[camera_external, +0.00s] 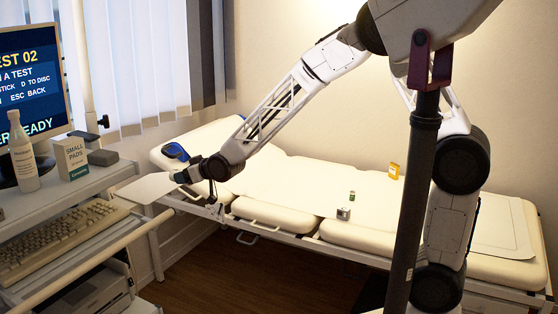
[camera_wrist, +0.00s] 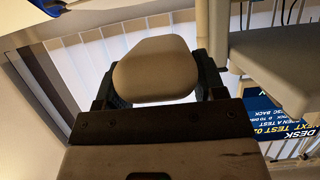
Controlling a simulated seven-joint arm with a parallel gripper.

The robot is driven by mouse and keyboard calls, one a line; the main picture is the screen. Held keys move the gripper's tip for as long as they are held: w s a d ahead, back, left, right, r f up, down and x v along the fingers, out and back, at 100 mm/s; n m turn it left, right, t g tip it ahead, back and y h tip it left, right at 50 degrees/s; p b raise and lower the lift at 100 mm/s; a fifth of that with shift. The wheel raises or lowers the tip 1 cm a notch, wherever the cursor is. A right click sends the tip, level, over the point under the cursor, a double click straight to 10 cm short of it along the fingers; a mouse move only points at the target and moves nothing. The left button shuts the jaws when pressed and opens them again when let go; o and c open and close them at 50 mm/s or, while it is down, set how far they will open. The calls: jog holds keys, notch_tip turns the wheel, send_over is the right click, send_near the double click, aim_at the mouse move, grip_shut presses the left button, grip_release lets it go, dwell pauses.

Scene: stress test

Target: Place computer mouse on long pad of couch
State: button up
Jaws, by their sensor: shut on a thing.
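My gripper (camera_external: 184,177) is near the left end of the couch, beside a flat white panel. In the wrist view, my gripper (camera_wrist: 158,92) is shut on a smooth, rounded beige-grey object, which looks like the computer mouse (camera_wrist: 155,68). In the external view I cannot clearly make out the mouse at the fingertips. The couch's long pad (camera_external: 285,190) is cream-coloured and stretches to the right of my gripper, with its far right part partly behind my arm.
A yellow box (camera_external: 394,171), a small green jar (camera_external: 352,196) and a small grey box (camera_external: 343,214) stand on the couch. The flat white panel (camera_external: 146,188) juts out left. The desk holds a bottle (camera_external: 22,160), a pads box (camera_external: 71,158) and a keyboard (camera_external: 62,235).

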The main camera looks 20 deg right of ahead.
send_over(151, 187)
jog(key=shift+s+d+f, duration=0.2)
jog(key=shift+s+f, duration=0.25)
jog(key=shift+f, duration=0.25)
dwell(0.4)
jog(key=shift+w+a, duration=0.35)
jog(key=shift+f, duration=1.75)
jog(key=shift+f, duration=0.1)
jog(key=o, duration=0.9)
jog(key=shift+f, duration=0.1)
jog(key=shift+o, duration=0.2)
jog(key=shift+r, duration=0.2)
